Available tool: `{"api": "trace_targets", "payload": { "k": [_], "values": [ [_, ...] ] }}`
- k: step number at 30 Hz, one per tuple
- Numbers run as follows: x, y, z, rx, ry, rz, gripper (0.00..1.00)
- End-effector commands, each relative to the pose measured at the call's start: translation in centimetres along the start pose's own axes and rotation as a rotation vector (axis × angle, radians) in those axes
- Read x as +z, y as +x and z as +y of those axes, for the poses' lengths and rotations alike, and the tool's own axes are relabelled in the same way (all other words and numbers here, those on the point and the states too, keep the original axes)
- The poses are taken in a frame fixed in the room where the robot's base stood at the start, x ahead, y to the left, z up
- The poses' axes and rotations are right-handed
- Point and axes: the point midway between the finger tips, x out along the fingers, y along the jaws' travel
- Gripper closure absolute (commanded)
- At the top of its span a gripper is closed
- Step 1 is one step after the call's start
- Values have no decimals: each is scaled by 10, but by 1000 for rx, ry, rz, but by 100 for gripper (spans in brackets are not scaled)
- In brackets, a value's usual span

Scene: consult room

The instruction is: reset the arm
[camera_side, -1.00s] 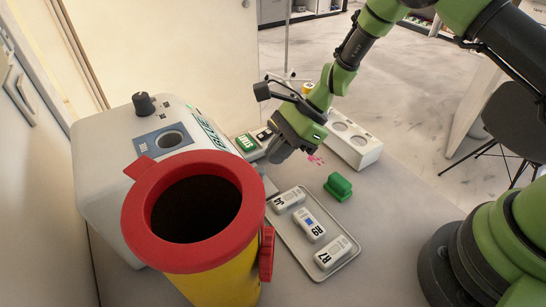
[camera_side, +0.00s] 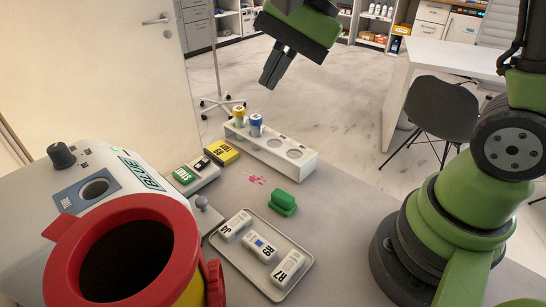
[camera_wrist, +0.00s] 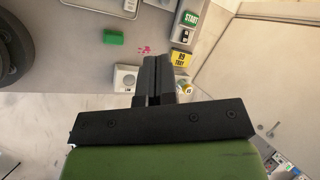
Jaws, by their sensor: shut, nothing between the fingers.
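My gripper (camera_side: 270,84) is raised well above the work table (camera_side: 345,222), over the far side near the white rack. Its two dark fingers are closed together and empty. My arm's upper links are partly outside the side view.
A white rack (camera_side: 300,160) holds two capped tubes. A tray (camera_side: 294,278) carries three labelled white pieces; a green block (camera_side: 283,202) lies beside it. A yellow block (camera_side: 223,152), a white machine (camera_side: 82,240) and a red-rimmed bin (camera_side: 62,262) stand left. Air around my gripper is clear.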

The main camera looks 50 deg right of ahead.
Motion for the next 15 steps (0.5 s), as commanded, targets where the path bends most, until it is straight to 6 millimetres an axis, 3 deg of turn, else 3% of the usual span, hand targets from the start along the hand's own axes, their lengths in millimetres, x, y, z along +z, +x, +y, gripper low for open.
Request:
{"api": "trace_targets", "payload": {
  "k": [1,6,15],
  "values": [
    [10,-17,6,-16,-87,41,100],
    [35,-59,36,-33,-367,184,100],
    [56,-94,87,-27,-725,414,100]
  ]
}}
